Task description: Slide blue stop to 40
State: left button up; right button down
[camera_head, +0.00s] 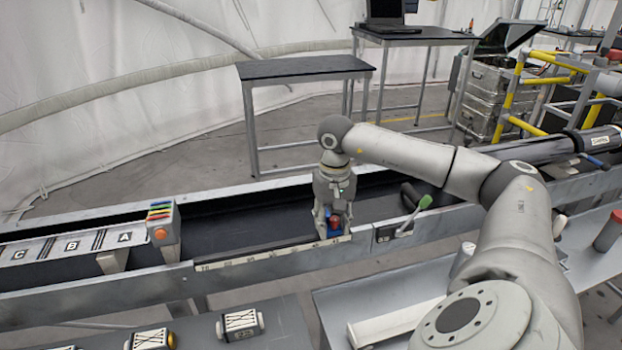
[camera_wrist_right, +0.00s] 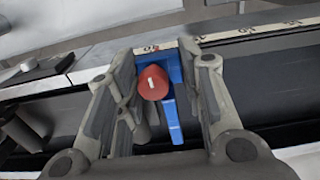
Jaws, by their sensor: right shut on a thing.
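The blue stop (camera_wrist_right: 172,122) sits on the rail, with a red knob (camera_wrist_right: 152,83) on it. In the head view the red knob (camera_head: 334,222) shows between my right gripper's fingers, near the right end of the scale strip (camera_head: 265,255). My right gripper (camera_head: 333,226) points down and is shut on the blue stop; its fingers stand on either side of it in the right wrist view (camera_wrist_right: 163,85). A mark beside the stop in the wrist view looks like 50, but is small. The fingers hide part of the stop. My left gripper is not in view.
The stop is at a long conveyor trough (camera_head: 235,225) with metal side walls. A post with coloured strips and an orange button (camera_head: 161,234) stands at left. A green-handled lever (camera_head: 415,215) is just right of my gripper. The scale left of the stop is clear.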

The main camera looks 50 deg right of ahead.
jog(key=shift+s+d, duration=0.25)
jog(key=shift+d, duration=0.25)
jog(key=shift+r, duration=0.1)
jog(key=c, duration=1.3)
grip_release()
jog(key=o, duration=0.3)
jog(key=shift+s+d, duration=0.1)
jog(key=shift+d, duration=0.05)
jog(key=shift+o, duration=0.2)
jog(key=shift+r, duration=0.1)
notch_tip(320, 180, up, 12)
jog(key=shift+f, duration=0.2)
